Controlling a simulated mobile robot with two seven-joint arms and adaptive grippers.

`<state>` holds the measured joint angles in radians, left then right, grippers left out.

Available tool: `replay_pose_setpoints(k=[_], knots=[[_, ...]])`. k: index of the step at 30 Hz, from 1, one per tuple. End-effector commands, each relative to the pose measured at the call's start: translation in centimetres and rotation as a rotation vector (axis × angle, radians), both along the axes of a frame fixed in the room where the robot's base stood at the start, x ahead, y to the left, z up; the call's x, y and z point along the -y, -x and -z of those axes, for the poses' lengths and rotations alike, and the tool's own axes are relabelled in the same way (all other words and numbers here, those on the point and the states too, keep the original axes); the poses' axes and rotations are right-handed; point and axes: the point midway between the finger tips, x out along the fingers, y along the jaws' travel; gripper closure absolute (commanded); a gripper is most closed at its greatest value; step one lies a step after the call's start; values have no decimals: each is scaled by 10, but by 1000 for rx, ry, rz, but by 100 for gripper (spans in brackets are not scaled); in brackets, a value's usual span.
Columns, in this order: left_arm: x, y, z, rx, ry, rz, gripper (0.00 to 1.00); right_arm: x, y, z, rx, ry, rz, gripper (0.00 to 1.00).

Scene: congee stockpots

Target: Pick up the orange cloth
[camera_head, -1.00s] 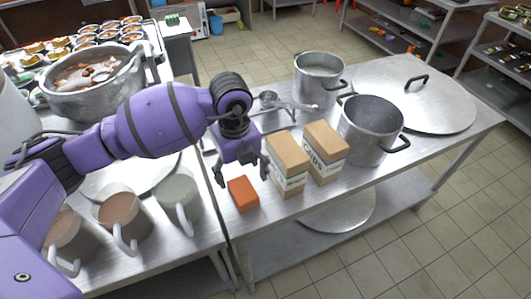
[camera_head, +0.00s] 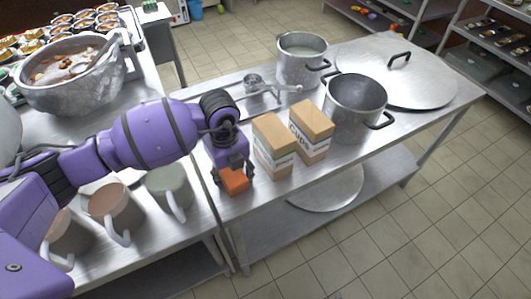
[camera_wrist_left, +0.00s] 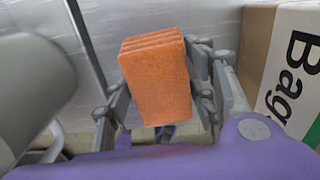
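The orange cloth (camera_head: 234,180), a small folded block, is near the left front corner of the right steel table. My left gripper (camera_head: 232,177) is low over it, with a finger on each side. In the left wrist view the cloth (camera_wrist_left: 158,82) stands between the two fingers of the left gripper (camera_wrist_left: 160,95), very close to both. I cannot tell whether the fingers press on it. No clear gap shows under the cloth. My right gripper is not in view.
Two cardboard boxes (camera_head: 274,145) (camera_head: 312,132) stand just right of the cloth. Two stockpots (camera_head: 301,62) (camera_head: 355,107) and a large lid (camera_head: 425,80) are behind and right. Mugs (camera_head: 115,208) (camera_head: 170,190) stand on the left table, under my left arm.

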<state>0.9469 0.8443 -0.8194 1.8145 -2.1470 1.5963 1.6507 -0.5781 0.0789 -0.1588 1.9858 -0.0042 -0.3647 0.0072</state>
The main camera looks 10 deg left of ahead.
Motion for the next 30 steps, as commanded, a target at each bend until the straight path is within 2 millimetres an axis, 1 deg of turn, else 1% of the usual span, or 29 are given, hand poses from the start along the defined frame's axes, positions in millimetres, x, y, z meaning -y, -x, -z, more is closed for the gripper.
replay_pose_setpoints(k=[1, 5, 6, 13, 17, 20, 23, 26, 30], knots=[[0, 1, 1, -1, 0, -1, 60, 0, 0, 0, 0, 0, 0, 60], [0, 1, 1, -1, 0, -1, 77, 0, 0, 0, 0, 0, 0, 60], [0, 1, 1, -1, 0, -1, 79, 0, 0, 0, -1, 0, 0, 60], [0, 0, 0, -1, 0, -1, 79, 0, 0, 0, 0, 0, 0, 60], [-1, 0, -7, 1, -1, -1, 79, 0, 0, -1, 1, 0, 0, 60], [-1, 0, -18, 2, -1, 0, 79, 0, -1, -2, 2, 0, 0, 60], [-1, 1, -35, 2, 0, 0, 79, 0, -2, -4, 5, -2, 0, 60], [-3, 20, -56, 3, -1, 3, 79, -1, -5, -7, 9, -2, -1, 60], [-5, 48, -91, 4, -1, 4, 79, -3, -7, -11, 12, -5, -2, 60]])
